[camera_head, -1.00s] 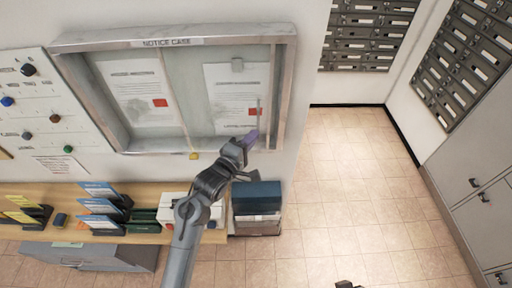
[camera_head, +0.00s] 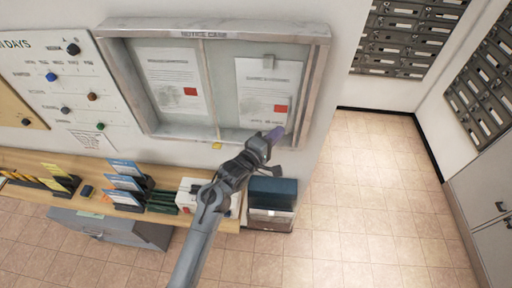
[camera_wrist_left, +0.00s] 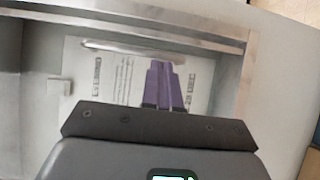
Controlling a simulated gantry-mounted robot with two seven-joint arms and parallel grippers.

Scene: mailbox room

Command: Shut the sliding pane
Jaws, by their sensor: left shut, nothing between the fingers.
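The notice case (camera_head: 218,28) hangs on the wall, with a metal frame and a see-through front. A vertical strip (camera_head: 208,90) divides its front, and a pinned sheet shows behind each half. How far the sliding pane stands open I cannot tell. My left gripper (camera_head: 275,133) is at the case's lower right corner. In the left wrist view its purple fingers (camera_wrist_left: 160,75) are together and empty, in front of the right sheet. A slim metal bar handle (camera_wrist_left: 125,48) lies just beyond the fingertips. Whether they touch it I cannot tell. My right gripper is not in view.
A wooden shelf (camera_head: 60,165) with leaflet holders (camera_head: 125,185) runs below the case. A dark blue box (camera_head: 272,190) stands at its right end. A board with coloured knobs (camera_head: 52,77) hangs at left. The floor at right is clear, before mailboxes (camera_head: 410,35).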

